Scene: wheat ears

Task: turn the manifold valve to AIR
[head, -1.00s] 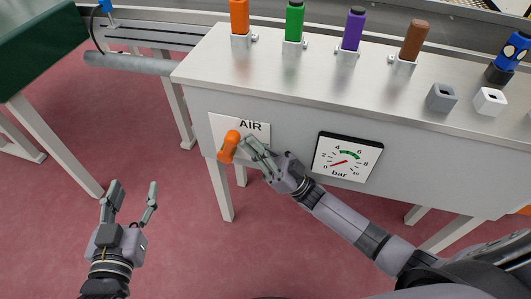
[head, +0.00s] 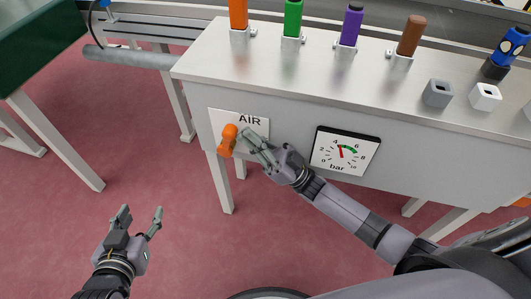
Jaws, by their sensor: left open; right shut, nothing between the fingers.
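The orange manifold valve handle (head: 227,141) sits on a white plate (head: 259,124) marked AIR, on the front of the bench. The handle hangs down and slightly left, beside the left part of the plate. My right gripper (head: 254,142) is shut and empty just right of the handle, its fingertips close to the handle's upper part; I cannot tell whether they touch. The fingers cover part of the plate. My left gripper (head: 140,216) is open and empty, low on the left over the floor, well apart from the valve.
A pressure gauge (head: 342,153) on the bench front has its red needle pointing up, near 4. Orange, green, purple and brown handles stand on the bench top (head: 300,66), with grey (head: 437,93) and white (head: 485,97) blocks at right. Red floor (head: 200,260) is open in front.

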